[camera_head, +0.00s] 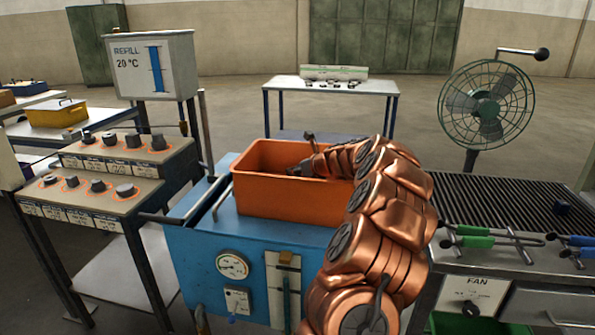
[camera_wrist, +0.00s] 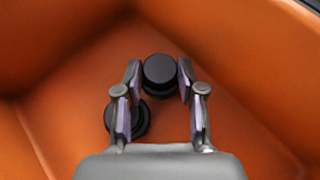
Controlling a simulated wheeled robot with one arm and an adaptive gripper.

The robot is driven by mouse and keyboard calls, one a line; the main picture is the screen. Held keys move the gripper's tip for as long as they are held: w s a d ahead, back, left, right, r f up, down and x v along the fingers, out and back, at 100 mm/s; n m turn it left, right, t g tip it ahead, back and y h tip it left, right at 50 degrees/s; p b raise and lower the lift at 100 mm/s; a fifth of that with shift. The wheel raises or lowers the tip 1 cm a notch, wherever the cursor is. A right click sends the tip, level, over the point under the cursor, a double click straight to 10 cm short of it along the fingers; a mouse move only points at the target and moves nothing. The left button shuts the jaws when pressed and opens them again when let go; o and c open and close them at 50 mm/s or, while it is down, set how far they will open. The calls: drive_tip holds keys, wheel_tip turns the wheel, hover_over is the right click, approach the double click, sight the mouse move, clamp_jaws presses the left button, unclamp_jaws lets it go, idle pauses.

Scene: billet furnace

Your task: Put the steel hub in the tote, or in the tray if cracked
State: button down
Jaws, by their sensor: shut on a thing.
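The orange tote (camera_head: 285,200) stands on the blue cart. My gripper (camera_head: 303,169) reaches down into it from the right. In the wrist view my gripper (camera_wrist: 160,78) is shut on a dark, round, stepped hub (camera_wrist: 160,72), held between the fingertips. The orange walls and floor of the tote surround it. A second dark round piece (camera_wrist: 140,122) lies on the tote floor, partly behind the left finger. No crack shows on the held hub from this angle. In the head view the held hub cannot be made out clearly.
The blue cart (camera_head: 205,265) carries a gauge. Stepped racks (camera_head: 110,190) with several dark parts stand left, beside a yellow container (camera_head: 57,113). A ribbed bench (camera_head: 490,205) with green-handled tongs (camera_head: 473,242) and a fan (camera_head: 487,105) are right. A table (camera_head: 330,88) stands behind.

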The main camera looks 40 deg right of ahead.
drive_tip(key=c, duration=0.7)
unclamp_jaws()
drive_tip(key=shift+f, duration=0.15)
drive_tip(key=shift+s+r, duration=0.25)
drive_tip(key=shift+r, duration=0.05)
drive_tip(key=v, duration=1.1)
drive_tip(key=shift+s+p, duration=0.2)
drive_tip(key=shift+p, duration=0.25)
drive_tip(key=shift+r, duration=0.1)
